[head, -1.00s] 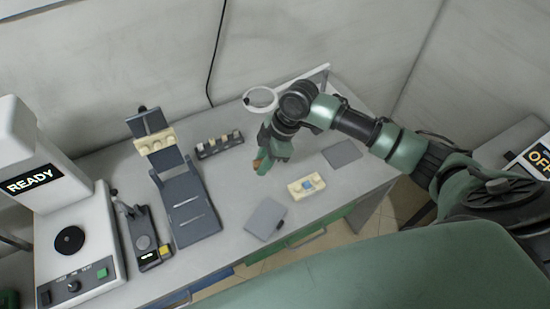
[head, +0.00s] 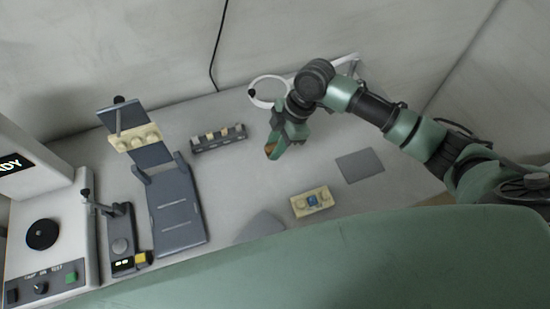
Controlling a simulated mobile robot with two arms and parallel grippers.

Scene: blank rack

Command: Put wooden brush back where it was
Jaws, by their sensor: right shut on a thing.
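My right gripper (head: 276,150) is above the table, in front of the white ring-shaped magnifier. It is shut on a small brown wooden thing, the wooden brush (head: 271,151), of which only a little shows between the fingers. The rest of the brush is hidden by the gripper. A dark grey rack (head: 219,141) with several light pegs or slots stands to the left of the gripper, apart from it. A flat grey mat (head: 360,165) lies to its right. My left gripper is not in view.
A dark tilted stand (head: 180,208) with a cream bar (head: 134,138) is at left. A white machine (head: 48,240) and a small lever device (head: 122,240) stand further left. The table between rack and cream block is clear.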

